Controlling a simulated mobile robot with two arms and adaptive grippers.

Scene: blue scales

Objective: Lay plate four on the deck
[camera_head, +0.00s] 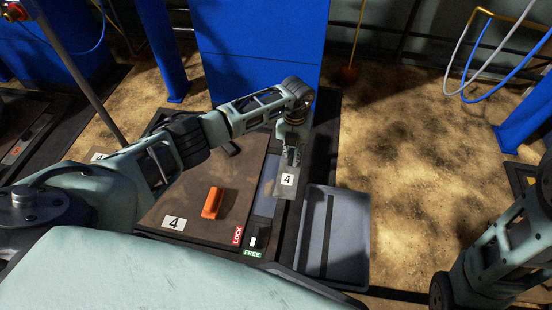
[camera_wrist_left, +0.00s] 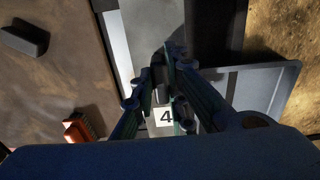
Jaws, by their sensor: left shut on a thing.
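Plate four (camera_head: 287,192), a grey plate with a white "4" label, hangs from my left gripper (camera_head: 291,160) in the head view. My left gripper is shut on it, over the strip between the deck and a grey tray. The plate (camera_wrist_left: 140,45) also shows in the left wrist view, with the fingers of my left gripper (camera_wrist_left: 164,80) closed at its middle; the exact grip point is partly hidden. The brown deck (camera_head: 160,205), with its own "4" label, lies left of the plate. My right gripper is out of view; only part of that arm shows.
An orange block (camera_head: 212,203) sits on the deck. A lever between red LOCK and green FREE labels (camera_head: 252,253) is at the deck's front right corner. The grey tray (camera_head: 350,240) with a dark slot lies right of it. A blue cabinet (camera_head: 260,50) stands behind.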

